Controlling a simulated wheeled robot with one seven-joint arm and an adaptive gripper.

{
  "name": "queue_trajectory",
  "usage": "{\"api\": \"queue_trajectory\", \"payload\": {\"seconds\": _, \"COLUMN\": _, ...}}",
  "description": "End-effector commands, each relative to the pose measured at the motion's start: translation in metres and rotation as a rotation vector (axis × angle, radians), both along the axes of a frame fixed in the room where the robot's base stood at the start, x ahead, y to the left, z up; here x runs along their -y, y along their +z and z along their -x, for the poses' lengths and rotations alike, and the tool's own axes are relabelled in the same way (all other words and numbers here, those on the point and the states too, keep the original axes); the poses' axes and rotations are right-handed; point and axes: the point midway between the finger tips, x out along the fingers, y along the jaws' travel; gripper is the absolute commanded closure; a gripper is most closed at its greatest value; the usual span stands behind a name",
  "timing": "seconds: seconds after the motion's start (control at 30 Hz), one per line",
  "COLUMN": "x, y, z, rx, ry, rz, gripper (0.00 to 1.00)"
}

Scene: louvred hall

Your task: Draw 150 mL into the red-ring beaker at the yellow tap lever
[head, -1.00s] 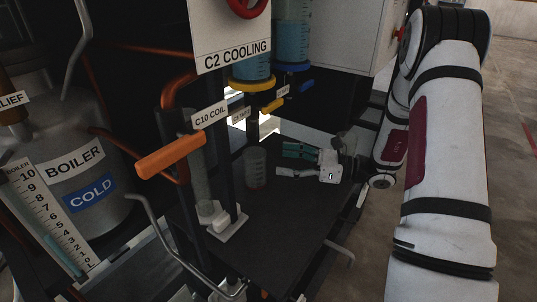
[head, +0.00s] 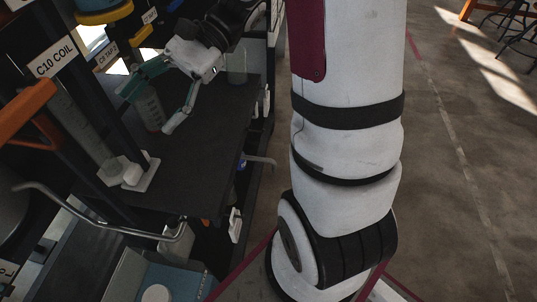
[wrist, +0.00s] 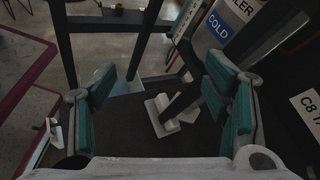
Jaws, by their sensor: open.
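A clear graduated beaker (head: 149,113) stands on the dark shelf (head: 195,165) in the head view. Its ring colour is too dim to tell. My gripper (head: 155,103) is open around or just above this beaker, with a teal-padded finger on its left and a pale finger on its right. I cannot tell whether either touches it. The wrist view shows the spread pads of my gripper (wrist: 165,92), with no clear beaker between them. The yellow tap lever (head: 141,35) is above and behind the beaker, under a yellow-ringed blue cylinder (head: 104,14).
A blue tap lever (head: 178,5) is at the top. A second clear vessel (head: 237,68) stands right of my gripper. The C10 COIL post's white foot (head: 135,173) and an orange handle (head: 25,108) are at left.

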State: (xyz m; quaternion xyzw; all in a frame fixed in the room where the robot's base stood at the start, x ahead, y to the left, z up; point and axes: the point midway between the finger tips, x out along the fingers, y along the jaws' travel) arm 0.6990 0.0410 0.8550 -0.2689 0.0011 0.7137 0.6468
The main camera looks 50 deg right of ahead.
Motion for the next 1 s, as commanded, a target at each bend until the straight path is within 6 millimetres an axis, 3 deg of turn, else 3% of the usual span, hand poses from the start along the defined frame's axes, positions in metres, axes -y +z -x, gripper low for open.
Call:
{"api": "queue_trajectory", "payload": {"seconds": 0.1, "x": -0.020, "y": 0.015, "z": 0.044, "rx": 0.094, "ry": 0.167, "rz": 0.137, "gripper": 0.30}}
{"api": "queue_trajectory", "payload": {"seconds": 0.23, "x": -0.029, "y": 0.022, "z": 0.089, "rx": 0.191, "ry": 0.338, "rz": 0.284, "gripper": 0.30}}
{"api": "queue_trajectory", "payload": {"seconds": 0.5, "x": -0.018, "y": 0.022, "z": 0.170, "rx": 0.416, "ry": 0.663, "rz": 0.599, "gripper": 0.30}}
{"api": "queue_trajectory", "payload": {"seconds": 0.7, "x": 0.009, "y": 0.018, "z": 0.209, "rx": 0.589, "ry": 0.863, "rz": 0.831, "gripper": 0.30}}
{"api": "queue_trajectory", "payload": {"seconds": 1.0, "x": 0.037, "y": 0.015, "z": 0.228, "rx": 0.725, "ry": 1.002, "rz": 1.021, "gripper": 0.30}}
